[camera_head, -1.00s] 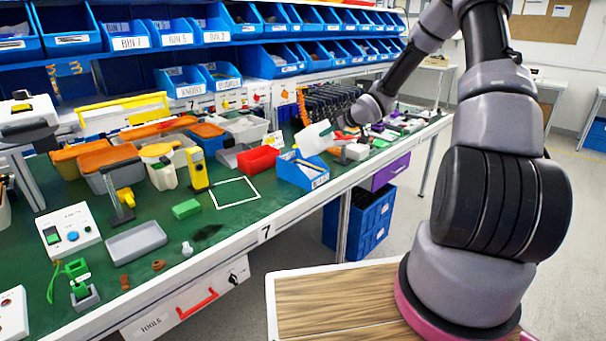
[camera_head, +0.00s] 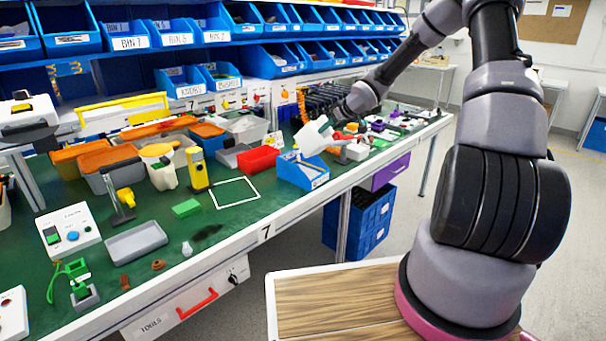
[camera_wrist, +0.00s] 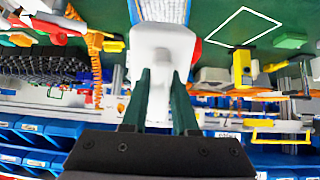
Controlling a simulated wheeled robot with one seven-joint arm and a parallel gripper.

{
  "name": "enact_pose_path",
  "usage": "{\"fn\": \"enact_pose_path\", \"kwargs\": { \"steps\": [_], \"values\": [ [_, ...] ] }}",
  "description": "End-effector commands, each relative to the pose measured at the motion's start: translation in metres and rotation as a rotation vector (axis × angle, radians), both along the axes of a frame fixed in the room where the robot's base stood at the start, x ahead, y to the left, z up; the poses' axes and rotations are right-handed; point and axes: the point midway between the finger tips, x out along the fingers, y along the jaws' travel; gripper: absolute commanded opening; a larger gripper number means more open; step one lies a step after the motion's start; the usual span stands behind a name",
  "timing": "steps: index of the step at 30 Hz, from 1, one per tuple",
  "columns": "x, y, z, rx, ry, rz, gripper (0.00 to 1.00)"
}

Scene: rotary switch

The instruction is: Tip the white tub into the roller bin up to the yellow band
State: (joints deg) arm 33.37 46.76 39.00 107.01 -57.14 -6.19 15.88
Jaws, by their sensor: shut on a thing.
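The white tub (camera_head: 313,139) is tilted above the blue roller bin (camera_head: 301,174), with its lower end toward the bin's opening. My gripper (camera_head: 333,131) is shut on the tub from its right side. In the wrist view, my gripper's dark green fingers (camera_wrist: 161,88) lie on either side of the white tub (camera_wrist: 160,45). The roller bin (camera_wrist: 163,9) shows beyond the tub at the top edge there. The bin's contents and a yellow band inside it cannot be made out. I cannot tell whether anything is pouring.
A red bin (camera_head: 258,159) stands left of the roller bin. A white square outline (camera_head: 236,192) marks clear green bench to the front left. Shelves of blue bins (camera_head: 290,60) rise behind. A white object with red parts (camera_head: 356,150) lies to the right.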

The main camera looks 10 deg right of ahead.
Motion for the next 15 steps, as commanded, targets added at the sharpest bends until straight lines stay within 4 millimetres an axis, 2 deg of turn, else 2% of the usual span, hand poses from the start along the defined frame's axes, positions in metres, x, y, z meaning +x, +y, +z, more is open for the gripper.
{"fn": "enact_pose_path", "kwargs": {
  "steps": [6, 15],
  "values": [
    [0.0040, 0.0008, 0.0090, -0.023, 0.036, -0.002, 0.00],
    [0.0045, 0.0012, 0.0111, -0.032, 0.044, -0.002, 0.00]
  ]
}}
